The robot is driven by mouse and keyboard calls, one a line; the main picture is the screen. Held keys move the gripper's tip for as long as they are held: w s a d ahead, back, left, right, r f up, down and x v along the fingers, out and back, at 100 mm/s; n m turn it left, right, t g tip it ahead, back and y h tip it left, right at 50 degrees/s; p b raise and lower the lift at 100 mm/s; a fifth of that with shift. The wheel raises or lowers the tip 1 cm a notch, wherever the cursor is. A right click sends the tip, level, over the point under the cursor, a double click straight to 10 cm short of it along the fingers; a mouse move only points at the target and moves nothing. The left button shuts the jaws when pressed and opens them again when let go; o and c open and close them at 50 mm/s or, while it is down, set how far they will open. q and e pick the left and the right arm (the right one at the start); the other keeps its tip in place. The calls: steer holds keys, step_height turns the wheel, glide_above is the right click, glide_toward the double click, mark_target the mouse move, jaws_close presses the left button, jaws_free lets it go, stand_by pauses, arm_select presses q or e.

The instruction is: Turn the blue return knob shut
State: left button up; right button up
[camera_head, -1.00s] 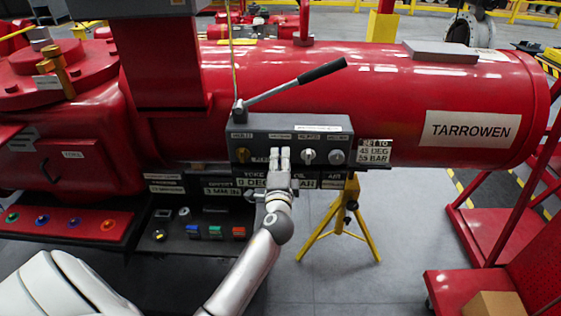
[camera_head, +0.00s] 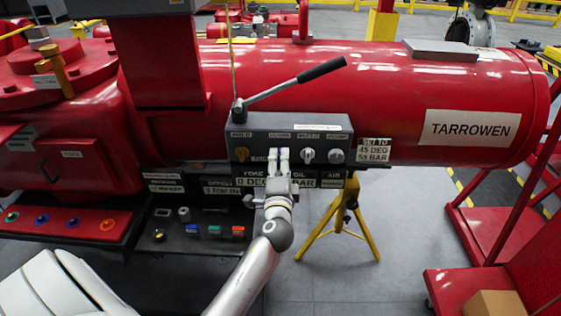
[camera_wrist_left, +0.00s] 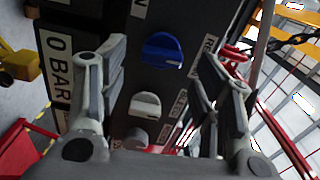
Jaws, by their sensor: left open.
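The blue return knob (camera_wrist_left: 162,50) shows in the left wrist view on the dark panel face, between the spread fingers and apart from both. A pale line runs along its near edge. In the head view it is hidden behind my left gripper (camera_head: 278,156), which is at the front of the grey control box (camera_head: 290,124). In the left wrist view my left gripper (camera_wrist_left: 161,58) is open and empty, one finger on each side of the blue knob. My right gripper is not in view.
A brass knob (camera_head: 242,154) is left of the gripper; a white knob (camera_head: 307,156) and grey knob (camera_head: 336,156) are right. A black-handled lever (camera_head: 300,84) rises above the box. Signs hang below it. A yellow stand (camera_head: 345,222) is underneath.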

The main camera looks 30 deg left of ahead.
arm_select(q)
steer(key=v, duration=1)
steer(key=s+d+f+g+h, duration=0.1)
steer(key=d+f+g+h, duration=0.15)
steer(key=f, duration=0.85)
steer(key=d+f+g+h, duration=0.1)
steer(key=d+f+h, duration=0.15)
steer(key=f, duration=0.85)
steer(key=s+d+f+n+g+h, duration=0.1)
steer(key=s+d+f+g, duration=0.1)
steer(key=s+f, duration=0.45)
steer(key=s+d+f+g+h, duration=0.1)
steer(key=s+d+f+g, duration=0.15)
steer(key=f, duration=0.75)
steer(key=s+f+n+g, duration=0.2)
steer(key=s+f, duration=0.4)
steer(key=s, duration=0.4)
steer(key=s+a+f+n+g+h, duration=0.1)
steer(key=s+f+n+g, duration=0.1)
steer(key=s+f, duration=0.4)
steer(key=s+a+f+n+g+h, duration=0.1)
steer(key=s+f, duration=0.5)
steer(key=s, duration=1)
steer(key=shift+a+f+n+g, duration=0.15)
steer(key=shift+f+n+g, duration=0.15)
steer(key=shift+n+g, duration=0.65)
